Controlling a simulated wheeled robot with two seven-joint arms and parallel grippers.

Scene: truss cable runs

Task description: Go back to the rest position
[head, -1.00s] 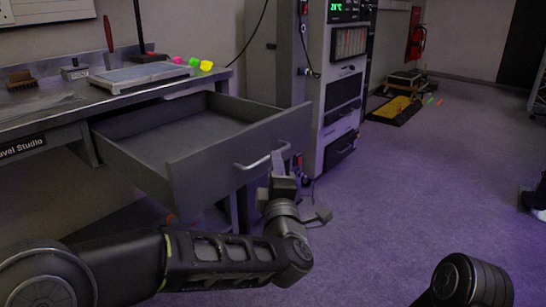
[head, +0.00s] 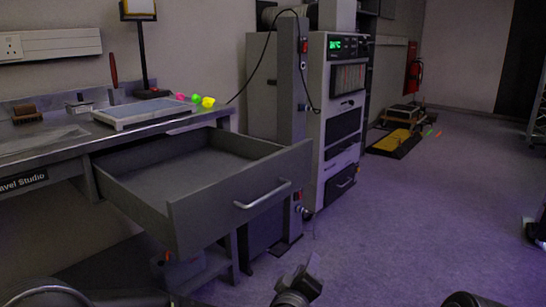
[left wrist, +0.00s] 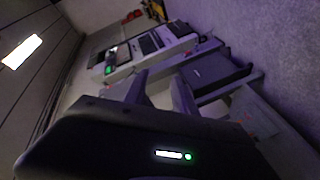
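My left gripper (head: 308,268) is low in the head view, in front of and below the open drawer's handle (head: 262,196), and apart from it. In the left wrist view its two fingers (left wrist: 160,88) stand apart with nothing between them. The grey drawer (head: 240,205) is pulled far out of the workbench, and the part of its inside that shows is empty. Only a dark rounded part of my right arm shows at the bottom right of the head view; my right gripper is out of view.
The workbench (head: 60,147) carries a brush (head: 26,113), a grey tray (head: 142,108) and small bright objects (head: 195,99). A tall equipment rack (head: 338,120) stands behind the drawer. A yellow-black platform (head: 396,142) lies farther back. The floor at right is largely clear.

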